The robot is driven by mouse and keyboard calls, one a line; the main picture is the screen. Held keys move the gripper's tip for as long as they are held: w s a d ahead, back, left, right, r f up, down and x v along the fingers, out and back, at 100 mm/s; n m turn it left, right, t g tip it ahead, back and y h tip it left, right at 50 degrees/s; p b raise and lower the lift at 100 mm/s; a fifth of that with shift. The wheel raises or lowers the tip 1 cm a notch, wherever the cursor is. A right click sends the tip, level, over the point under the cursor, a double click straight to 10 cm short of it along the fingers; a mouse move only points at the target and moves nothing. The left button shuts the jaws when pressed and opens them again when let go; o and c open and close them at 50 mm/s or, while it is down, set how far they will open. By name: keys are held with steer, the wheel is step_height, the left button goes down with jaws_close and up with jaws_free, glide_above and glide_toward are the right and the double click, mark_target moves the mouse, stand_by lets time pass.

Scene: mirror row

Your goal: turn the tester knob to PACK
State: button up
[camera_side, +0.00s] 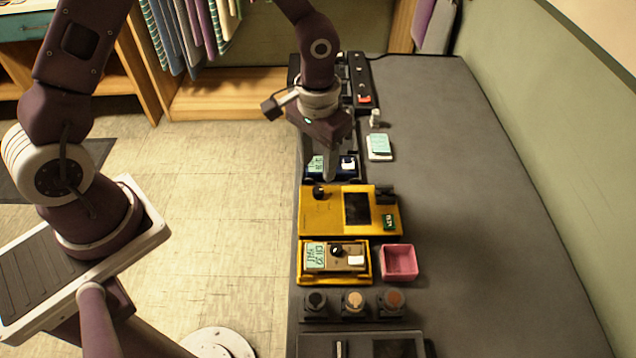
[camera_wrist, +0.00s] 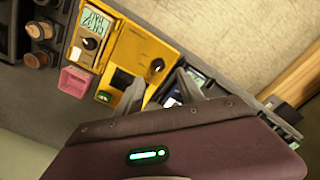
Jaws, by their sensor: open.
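A yellow tester box (camera_side: 335,222) with a dark screen lies on the bench. A black knob (camera_side: 319,192) sits near its upper left corner; it also shows in the wrist view (camera_wrist: 157,65). I cannot read any markings around the knob. The gripper is apart from the knob.
A pink bin (camera_side: 400,263) stands right of the yellow tray. Several round-topped pieces (camera_side: 353,301) stand in a near row. A small pale green-topped block (camera_side: 379,146) lies right of the blue tray. The bench's right side (camera_side: 480,220) is clear.

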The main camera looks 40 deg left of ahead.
mark_target(318, 189)
step_height(318, 189, down, 7)
steer(key=shift+f, duration=0.15)
jaws_close()
